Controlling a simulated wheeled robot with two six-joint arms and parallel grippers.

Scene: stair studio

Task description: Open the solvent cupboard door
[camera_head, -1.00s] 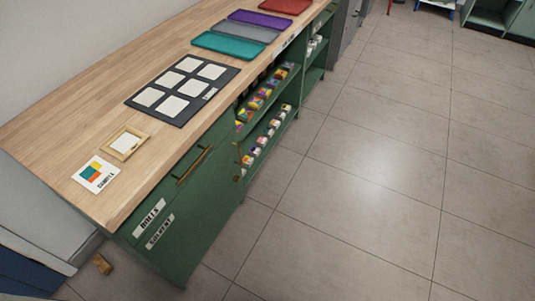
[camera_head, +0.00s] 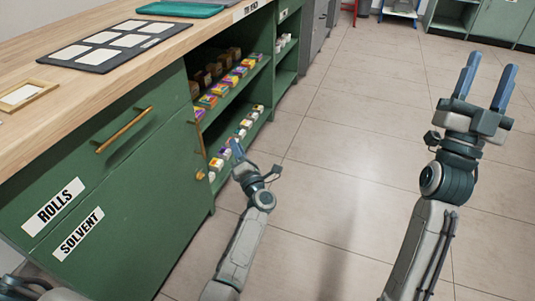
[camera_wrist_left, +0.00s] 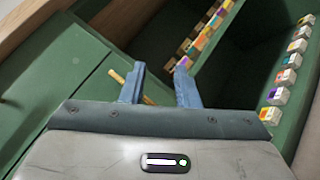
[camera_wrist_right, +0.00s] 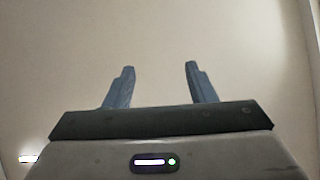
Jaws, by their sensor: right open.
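The green solvent door (camera_head: 130,235) is shut, below the ROLLS drawer, and bears the SOLVENT label (camera_head: 78,234). Its upright brass handle (camera_head: 199,150) is near the right edge of the door. My left gripper (camera_head: 237,148) is to the right of this handle, in front of the open shelves. In the left wrist view its fingers (camera_wrist_left: 158,82) are apart, and a brass bar (camera_wrist_left: 117,77) passes partly behind the left finger. I cannot tell whether they touch. My right gripper (camera_head: 490,78) is open and empty over the floor; its fingers also show in the right wrist view (camera_wrist_right: 158,82).
The ROLLS drawer (camera_head: 80,165) has a level brass handle (camera_head: 125,130). Open shelves (camera_head: 235,95) with small colourful boxes adjoin the door. The wooden worktop (camera_head: 60,95) overhangs above, with a dark sample board (camera_head: 118,45). Tiled floor (camera_head: 345,150) to the right is clear.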

